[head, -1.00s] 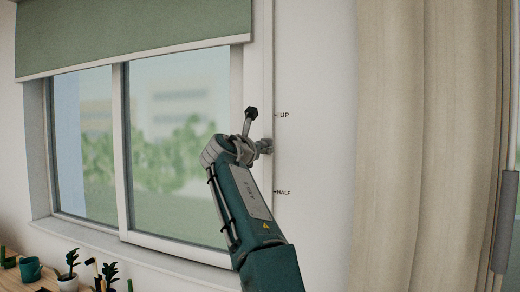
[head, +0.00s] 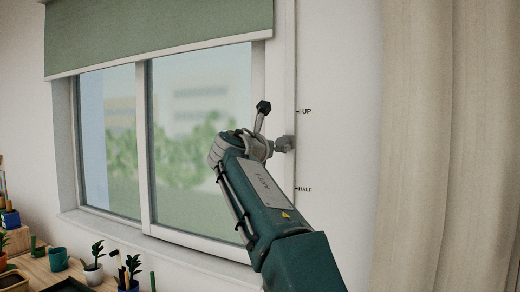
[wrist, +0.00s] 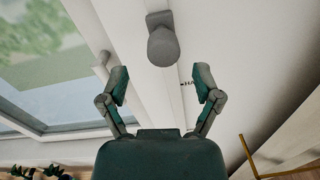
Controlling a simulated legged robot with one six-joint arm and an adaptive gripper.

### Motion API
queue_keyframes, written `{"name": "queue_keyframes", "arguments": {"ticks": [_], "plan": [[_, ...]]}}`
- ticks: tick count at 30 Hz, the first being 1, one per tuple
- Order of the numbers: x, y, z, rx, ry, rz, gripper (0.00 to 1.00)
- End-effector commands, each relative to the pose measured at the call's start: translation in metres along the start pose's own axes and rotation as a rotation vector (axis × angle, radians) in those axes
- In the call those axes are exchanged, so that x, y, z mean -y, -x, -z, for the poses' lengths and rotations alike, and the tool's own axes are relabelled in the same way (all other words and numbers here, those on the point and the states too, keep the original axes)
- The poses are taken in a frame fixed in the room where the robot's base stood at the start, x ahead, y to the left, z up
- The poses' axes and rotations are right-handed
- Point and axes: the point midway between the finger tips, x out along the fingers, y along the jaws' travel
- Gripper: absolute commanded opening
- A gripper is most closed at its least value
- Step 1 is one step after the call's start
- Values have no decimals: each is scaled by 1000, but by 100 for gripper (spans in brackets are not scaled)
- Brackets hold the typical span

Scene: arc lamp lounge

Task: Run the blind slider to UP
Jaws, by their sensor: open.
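The blind slider is a grey knob (wrist: 163,42) on a pale vertical track in the wrist view. In the head view the grey piece beside my wrist (head: 285,143) appears to be this knob, between the UP mark (head: 306,111) and the HALF mark (head: 304,188), nearer UP. My gripper (wrist: 161,76) is open and empty, its fingers spread to the left and right, with the knob ahead and slightly above their tips in the picture. No contact shows. In the head view my wrist hides the fingers. The green blind (head: 160,35) covers the window's top.
The window (head: 150,145) lies left of the track. A beige curtain (head: 445,150) hangs to the right, with bare wall between. A wooden surface with a green mug (head: 58,259) and potted plants (head: 93,262) is at lower left.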

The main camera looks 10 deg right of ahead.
Motion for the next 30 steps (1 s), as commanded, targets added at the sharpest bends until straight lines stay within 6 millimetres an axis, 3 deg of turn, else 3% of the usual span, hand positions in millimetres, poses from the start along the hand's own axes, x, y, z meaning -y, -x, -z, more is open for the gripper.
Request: {"name": "queue_keyframes", "arguments": {"ticks": [6, 12, 25, 30], "plan": [[-2, 40, 0, -1, 1, -3, 82], [-3, 65, 2, -1, 2, -2, 82], [-2, 70, 2, 0, -6, 0, 82], [-1, 69, 5, 18, -159, 10, 82]]}}
